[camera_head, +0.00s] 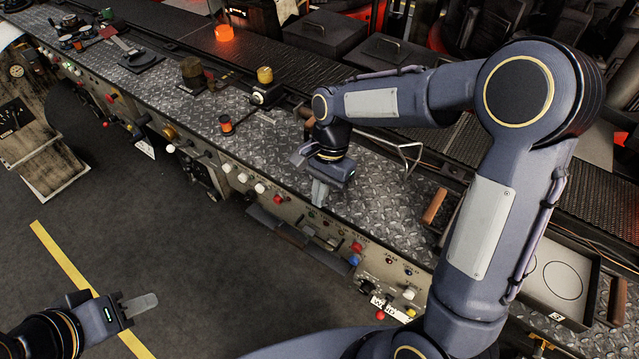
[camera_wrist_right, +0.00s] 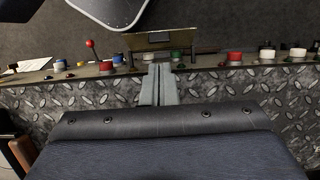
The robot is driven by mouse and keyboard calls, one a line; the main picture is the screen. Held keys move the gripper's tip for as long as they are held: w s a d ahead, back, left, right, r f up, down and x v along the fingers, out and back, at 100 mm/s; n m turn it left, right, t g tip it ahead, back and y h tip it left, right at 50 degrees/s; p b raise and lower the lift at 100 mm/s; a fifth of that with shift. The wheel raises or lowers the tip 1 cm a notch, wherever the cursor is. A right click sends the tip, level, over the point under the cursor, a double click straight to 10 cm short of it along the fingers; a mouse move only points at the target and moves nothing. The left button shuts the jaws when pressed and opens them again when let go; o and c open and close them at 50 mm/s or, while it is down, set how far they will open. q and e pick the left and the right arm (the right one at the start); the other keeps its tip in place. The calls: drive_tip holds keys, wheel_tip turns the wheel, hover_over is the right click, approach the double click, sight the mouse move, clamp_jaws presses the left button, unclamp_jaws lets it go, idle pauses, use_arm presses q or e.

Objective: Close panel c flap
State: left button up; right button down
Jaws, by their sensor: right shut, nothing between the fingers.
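A dark flap (camera_head: 290,234) stands out from the front face of the long console, below its top edge. In the right wrist view, a flap with a tan patch (camera_wrist_right: 160,39) juts out just beyond the console's front edge. I cannot read a letter on it. My right gripper (camera_head: 318,195) points down over the console's front edge, close above the flap; its fingers (camera_wrist_right: 158,88) are together and empty. I cannot tell whether they touch the flap. My left gripper (camera_head: 138,305) is over the floor at the lower left, away from the console; its finger gap is hidden.
The console's diamond-plate top (camera_head: 215,115) carries an amber-topped device (camera_head: 265,80) and a small orange-capped jar (camera_head: 226,124). Knobs and buttons line its front, including a red button (camera_head: 357,246). A bent metal rail (camera_head: 400,150) stands behind my right gripper. The floor in front is clear.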

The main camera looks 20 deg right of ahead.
sight(313, 233)
drive_tip(key=x, duration=0.6)
drive_tip(key=shift+f, duration=0.15)
drive_tip(key=shift+a, duration=0.1)
